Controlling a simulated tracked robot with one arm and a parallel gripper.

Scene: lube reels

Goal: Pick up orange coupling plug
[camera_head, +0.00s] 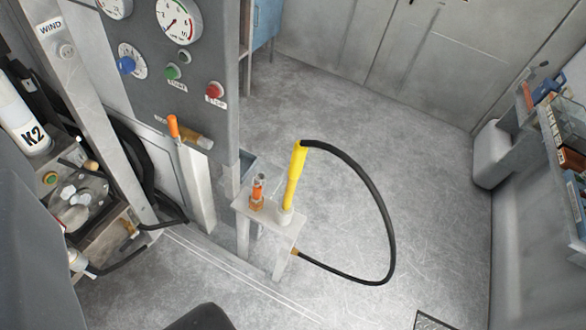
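A small orange plug (257,190) with a metal top stands upright on the top of a small grey stand (271,226), near its left side. It looks like the orange coupling plug. A yellow handle piece (296,178) stands just right of it, in a pale collar on the same stand, with a black hose (378,195) running from its top. No gripper fingers show in the view, and nothing touches the orange plug. A dark rounded shape is cut off at the bottom edge; I cannot tell what it is.
A grey panel with gauges (178,25) and an orange-handled lever (173,127) stands behind the stand on the left. The hose loops over the floor to the right. A cluttered unit with a K2 canister (22,122) is at left. Open floor (440,190) lies right.

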